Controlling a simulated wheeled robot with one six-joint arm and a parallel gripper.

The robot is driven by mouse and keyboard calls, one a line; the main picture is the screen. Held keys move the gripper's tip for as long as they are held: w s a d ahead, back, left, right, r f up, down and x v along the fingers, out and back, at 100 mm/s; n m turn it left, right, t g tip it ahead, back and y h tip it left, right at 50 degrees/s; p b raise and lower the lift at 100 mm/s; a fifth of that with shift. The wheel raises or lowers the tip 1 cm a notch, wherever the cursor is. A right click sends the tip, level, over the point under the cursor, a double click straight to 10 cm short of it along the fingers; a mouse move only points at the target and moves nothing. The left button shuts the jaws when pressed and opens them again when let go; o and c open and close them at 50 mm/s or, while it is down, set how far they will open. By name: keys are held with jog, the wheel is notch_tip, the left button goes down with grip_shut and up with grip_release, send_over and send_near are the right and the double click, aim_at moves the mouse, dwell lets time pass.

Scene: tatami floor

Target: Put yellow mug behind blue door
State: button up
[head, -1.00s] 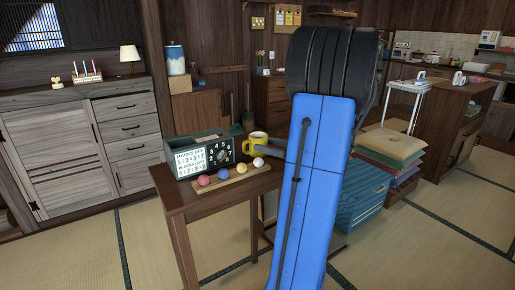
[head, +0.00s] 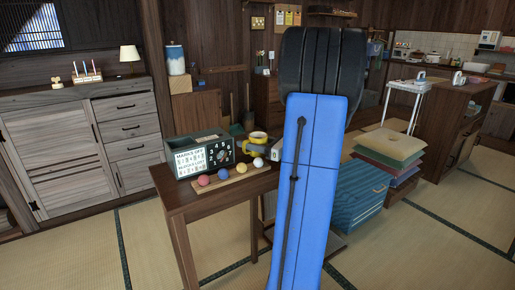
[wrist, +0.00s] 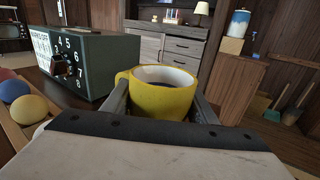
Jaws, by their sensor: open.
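The yellow mug (wrist: 160,100) stands upright on the small wooden table (head: 205,203), beside the dark green dial box (head: 225,152). In the head view the mug (head: 258,136) is partly hidden by my gripper (head: 268,146). In the wrist view my gripper (wrist: 162,108) is open, with one finger on each side of the mug. I cannot tell whether the fingers touch it. The mug has a white inside, and its handle points left in the wrist view. I cannot make out a blue door in either view.
A wooden board (head: 232,180) with several coloured balls lies along the table's front, close to the gripper. A grey wooden cabinet (head: 62,150) stands at the left. Stacked cushions (head: 385,150) stand at the right. The tatami floor (head: 430,245) at the right front is open.

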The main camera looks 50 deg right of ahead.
jog(key=c, duration=1)
jog(key=shift+r, duration=0.1)
